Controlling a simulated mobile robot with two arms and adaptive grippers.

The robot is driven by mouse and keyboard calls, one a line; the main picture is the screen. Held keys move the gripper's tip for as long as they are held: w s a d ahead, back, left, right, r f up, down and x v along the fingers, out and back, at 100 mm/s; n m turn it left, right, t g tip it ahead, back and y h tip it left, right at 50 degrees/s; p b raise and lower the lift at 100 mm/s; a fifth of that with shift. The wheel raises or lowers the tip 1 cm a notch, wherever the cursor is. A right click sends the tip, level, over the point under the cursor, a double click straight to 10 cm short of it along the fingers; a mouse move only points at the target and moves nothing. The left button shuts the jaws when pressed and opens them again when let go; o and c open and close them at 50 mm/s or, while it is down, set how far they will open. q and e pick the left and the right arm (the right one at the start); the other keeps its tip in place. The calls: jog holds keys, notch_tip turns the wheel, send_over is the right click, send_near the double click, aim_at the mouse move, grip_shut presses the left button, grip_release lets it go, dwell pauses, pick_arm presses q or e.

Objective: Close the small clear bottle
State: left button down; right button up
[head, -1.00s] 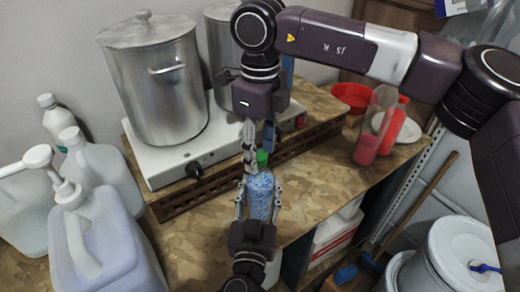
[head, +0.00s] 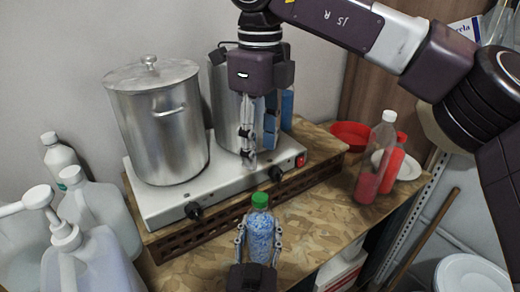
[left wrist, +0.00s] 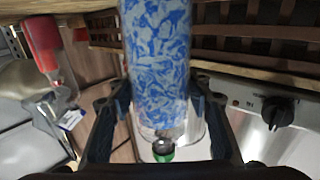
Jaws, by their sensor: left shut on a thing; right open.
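The small clear bottle (head: 260,237) stands upright in front of the hotplate, with blue-and-white contents or patterning. A green cap (head: 260,200) sits on its mouth; how tight it is cannot be told. In the left wrist view the bottle (left wrist: 157,60) fills the middle, its green cap (left wrist: 163,151) low in the picture. My left gripper (head: 259,246) is shut on the bottle's body from the front, a finger on each side. My right gripper (head: 259,155) points down, open and empty, above and apart from the cap.
A white two-burner hotplate (head: 225,186) with two steel pots (head: 158,130) stands on a wooden rack behind. White jugs (head: 98,208) crowd the left. A red-filled bottle (head: 374,165) and red bowl (head: 350,134) stand to the right. The counter beside the bottle is clear.

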pick_arm(q)
jog(key=c, duration=0.9)
grip_release()
jog(key=shift+c, duration=0.2)
jog(key=s+a, duration=0.1)
jog(key=s, duration=1.1)
jog(key=shift+a, duration=0.2)
